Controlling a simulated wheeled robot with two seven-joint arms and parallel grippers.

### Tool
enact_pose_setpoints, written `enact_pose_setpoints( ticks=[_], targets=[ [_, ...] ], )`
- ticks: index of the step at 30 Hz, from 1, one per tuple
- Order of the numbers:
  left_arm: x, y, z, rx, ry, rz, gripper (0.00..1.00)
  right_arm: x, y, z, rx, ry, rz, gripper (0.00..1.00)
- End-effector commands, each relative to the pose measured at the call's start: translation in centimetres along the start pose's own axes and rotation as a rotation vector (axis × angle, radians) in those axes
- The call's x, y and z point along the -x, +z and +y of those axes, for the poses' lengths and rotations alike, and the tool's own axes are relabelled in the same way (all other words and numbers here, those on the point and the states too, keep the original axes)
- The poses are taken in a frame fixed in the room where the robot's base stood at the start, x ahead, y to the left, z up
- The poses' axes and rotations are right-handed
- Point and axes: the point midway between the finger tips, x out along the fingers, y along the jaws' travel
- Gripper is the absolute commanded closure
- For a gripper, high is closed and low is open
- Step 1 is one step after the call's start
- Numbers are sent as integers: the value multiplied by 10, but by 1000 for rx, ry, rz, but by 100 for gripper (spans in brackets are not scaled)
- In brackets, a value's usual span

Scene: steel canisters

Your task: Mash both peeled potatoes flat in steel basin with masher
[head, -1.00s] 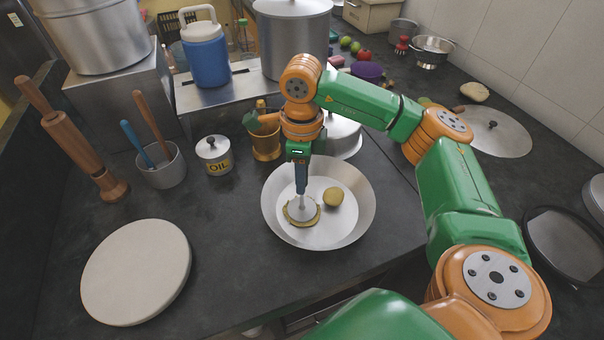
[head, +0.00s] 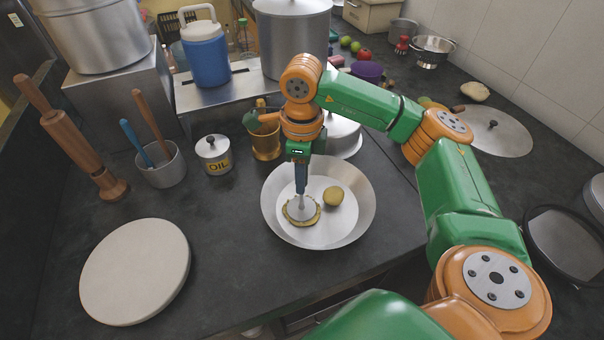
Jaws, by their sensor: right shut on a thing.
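The steel basin (head: 355,215) stands on the dark counter in the middle of the view. Inside it, one peeled potato (head: 334,196) is whole and rounded, right of centre. The other potato (head: 314,219) is a flattened disc under the round head of the masher (head: 301,186). My right gripper (head: 299,157) is shut on the masher's blue handle and holds it upright above the basin. The masher head rests on the flattened potato and hides its middle. My left gripper is not in view.
A white round board (head: 135,272) lies at the front left. A lid (head: 498,135) lies at the right. The counter between board and basin is clear.

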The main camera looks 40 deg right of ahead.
Motion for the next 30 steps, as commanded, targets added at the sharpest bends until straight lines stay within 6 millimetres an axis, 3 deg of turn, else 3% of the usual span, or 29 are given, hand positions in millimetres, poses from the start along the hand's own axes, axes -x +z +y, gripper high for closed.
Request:
enact_pose_setpoints(
  ticks=[14, 21, 30],
  targets=[
    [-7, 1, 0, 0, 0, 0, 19, -10, -1, 1, 1, 4, 5, 100],
    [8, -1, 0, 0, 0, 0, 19, 9, -1, 1, 1, 3, 5, 100],
    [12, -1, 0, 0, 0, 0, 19, 14, 0, 0, 0, 1, 2, 100]
  ],
)
